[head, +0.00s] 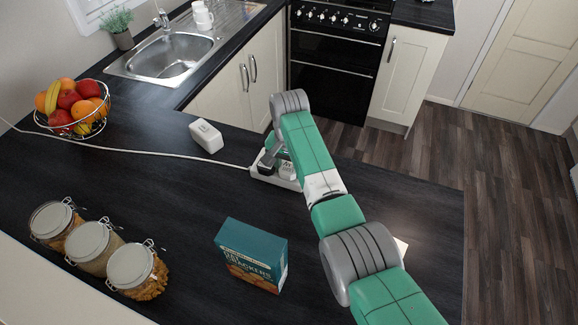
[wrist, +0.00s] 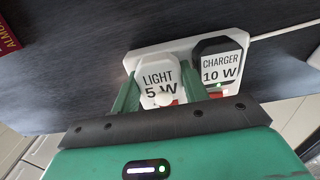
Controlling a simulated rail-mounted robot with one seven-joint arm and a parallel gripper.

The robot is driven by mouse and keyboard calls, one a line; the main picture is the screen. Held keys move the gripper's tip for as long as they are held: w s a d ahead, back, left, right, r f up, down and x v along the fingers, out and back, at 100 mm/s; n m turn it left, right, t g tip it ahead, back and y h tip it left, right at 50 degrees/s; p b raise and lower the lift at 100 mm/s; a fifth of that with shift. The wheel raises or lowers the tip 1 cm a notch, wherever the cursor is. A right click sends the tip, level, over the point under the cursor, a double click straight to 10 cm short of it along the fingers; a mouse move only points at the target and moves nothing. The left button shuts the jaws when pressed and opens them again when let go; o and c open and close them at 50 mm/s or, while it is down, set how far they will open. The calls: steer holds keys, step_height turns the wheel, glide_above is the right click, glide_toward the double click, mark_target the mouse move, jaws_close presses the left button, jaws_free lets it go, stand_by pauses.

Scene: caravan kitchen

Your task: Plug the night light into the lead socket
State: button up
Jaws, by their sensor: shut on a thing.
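The night light (wrist: 158,77), a white block labelled "LIGHT 5 W", is between the two green fingers of my gripper (wrist: 158,90), which is shut on it. It is over the left part of the white lead socket (wrist: 135,58). The fingers hide its lower sides, and I cannot tell whether it is fully seated. The charger (wrist: 218,62), black and white and labelled "CHARGER 10 W", sits at the right part of the lead. In the head view my gripper (head: 281,158) is over the lead socket (head: 262,178), partly hiding it.
A white cable runs left from the lead. A white block (head: 206,136) lies left of it on the dark worktop. A fruit basket (head: 74,108), several glass jars (head: 92,247) and a cracker box (head: 250,256) stand around.

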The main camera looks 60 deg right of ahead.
steer(key=shift+f+b, duration=0.3)
steer(key=shift+f, duration=0.2)
steer(key=shift+s+a+f+b, duration=0.15)
steer(key=shift+f+b, duration=0.2)
steer(key=shift+f, duration=0.4)
steer(key=o, duration=0.9)
steer(key=shift+f, duration=0.1)
steer(key=shift+o, duration=0.7)
steer(key=r, duration=0.9)
steer(key=shift+w+r, duration=0.2)
steer(key=shift+r, duration=0.2)
